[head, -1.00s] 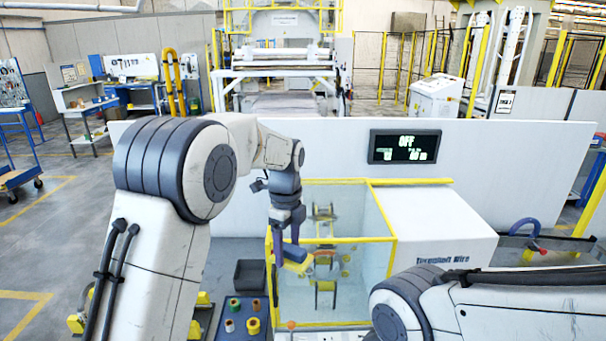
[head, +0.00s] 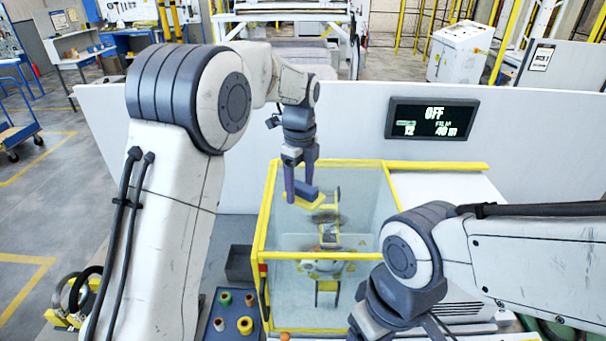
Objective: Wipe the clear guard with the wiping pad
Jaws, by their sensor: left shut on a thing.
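The clear guard (head: 368,225) is a see-through box with a yellow frame, in the middle of the head view. A dark, blurry smudge shows in its upper area, though I cannot tell whether it is on the panel or behind it. My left gripper (head: 302,186) is shut on the wiping pad (head: 300,202), which is blue above and yellow below. The pad is over the upper left part of the guard; I cannot tell whether it touches. My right gripper (head: 368,322) is low in front of the guard, its fingers hidden or cut off.
A display (head: 432,118) reading OFF is on the white wall (head: 130,130) behind the guard. A blue tray (head: 212,325) with several coloured spools stands at front left, by a dark bin (head: 239,263). Parts of a machine show inside the guard.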

